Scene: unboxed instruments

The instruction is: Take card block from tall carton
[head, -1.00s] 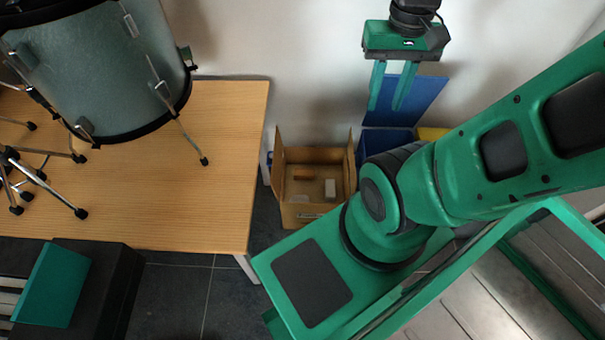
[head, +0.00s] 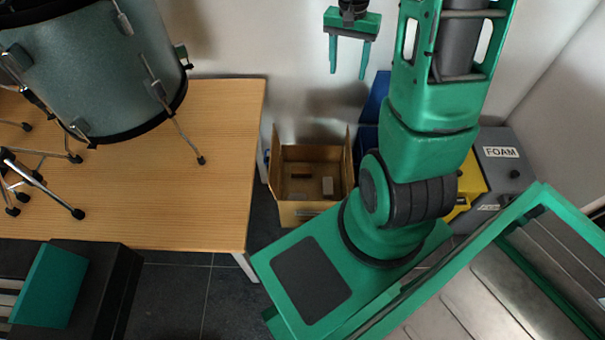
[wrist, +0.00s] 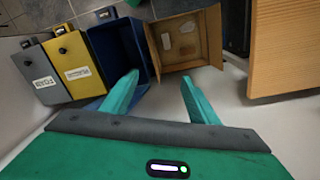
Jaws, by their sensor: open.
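The tall carton (head: 297,214) is an open brown cardboard box on the floor, right of the wooden table. Inside it, a small pale grey-pink block (head: 327,187) stands near the right side and a brown piece (head: 300,171) lies by the far wall. I cannot tell for sure which is the card block. The carton also shows in the wrist view (wrist: 178,67), with pale shapes inside. My gripper (head: 348,74) is open and empty, high above and beyond the carton in the head view. In the wrist view its fingers (wrist: 160,86) are spread, with the carton past their tips.
A wooden table (head: 205,200) carrying a drum (head: 95,65) stands left of the carton. A blue bin (wrist: 118,50), a yellow bin (wrist: 70,62) and a grey FOAM bin (head: 505,160) line the other side. A wall is behind.

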